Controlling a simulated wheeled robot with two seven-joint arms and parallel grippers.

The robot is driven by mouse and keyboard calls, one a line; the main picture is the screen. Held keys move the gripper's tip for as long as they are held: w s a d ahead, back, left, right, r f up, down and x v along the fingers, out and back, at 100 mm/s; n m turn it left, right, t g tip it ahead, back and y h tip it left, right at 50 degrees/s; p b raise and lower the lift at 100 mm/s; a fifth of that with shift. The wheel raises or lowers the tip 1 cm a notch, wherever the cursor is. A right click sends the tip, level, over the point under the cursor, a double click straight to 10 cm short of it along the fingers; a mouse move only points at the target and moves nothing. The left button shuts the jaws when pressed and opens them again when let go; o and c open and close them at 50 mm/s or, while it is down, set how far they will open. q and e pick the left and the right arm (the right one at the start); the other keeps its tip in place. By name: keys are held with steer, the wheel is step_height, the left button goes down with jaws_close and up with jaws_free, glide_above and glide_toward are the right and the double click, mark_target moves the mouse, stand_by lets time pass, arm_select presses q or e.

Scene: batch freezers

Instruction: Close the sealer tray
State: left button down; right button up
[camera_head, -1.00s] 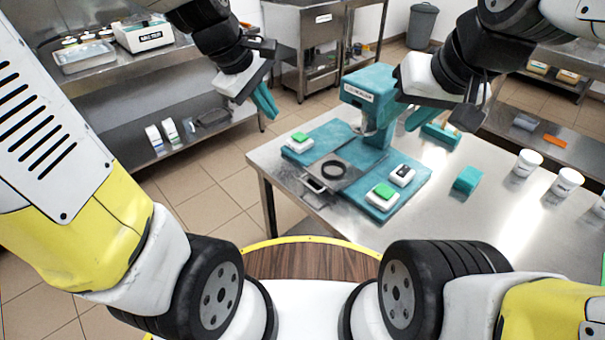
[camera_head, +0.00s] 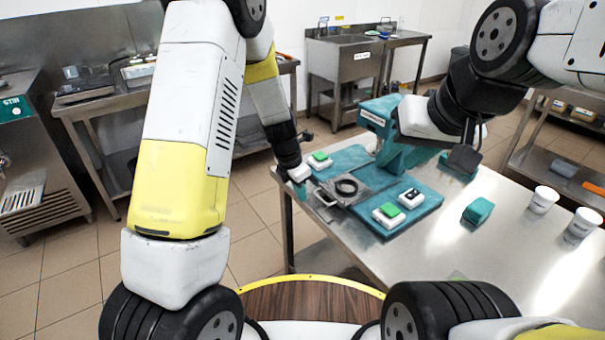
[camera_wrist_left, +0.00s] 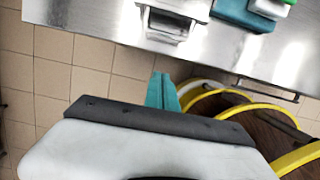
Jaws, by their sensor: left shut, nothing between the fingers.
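The teal sealer (camera_head: 381,113) stands on the steel table. Its sealer tray (camera_head: 372,178), a dark plate with a black ring, projects at the front, between green-buttoned controls. The tray's handle (camera_head: 325,198) faces my base; the handle also shows at the top of the left wrist view (camera_wrist_left: 168,24). My left gripper (camera_head: 300,178) is near the table's left edge, beside the handle and apart from it. Its teal fingers (camera_wrist_left: 160,90) are together and empty in the left wrist view. My right gripper (camera_head: 425,122) is in front of the sealer's head; its fingers blend with the teal body.
A teal block (camera_head: 477,211) and white cups (camera_head: 543,199) stand on the table's right side. A sink unit (camera_head: 345,65) is at the back. A steel bench with a shelf (camera_head: 105,120) is at the left. The floor between has free room.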

mark_target(346, 189)
arm_select(q)
steer(key=shift+w+d+f, duration=0.85)
steer(key=shift+d+f, duration=0.25)
steer(key=shift+w+d+f, duration=0.8)
steer(key=shift+d+f, duration=0.25)
steer(key=shift+f, duration=0.05)
steer(key=w+d, duration=0.2)
steer(key=d, duration=0.1)
steer(key=w+d, duration=0.5)
steer(key=d, duration=0.2)
steer(key=shift+w, duration=0.15)
steer(key=shift+w+d, duration=0.4)
steer(key=shift+d, duration=0.2)
steer(key=shift+d+r, duration=0.1)
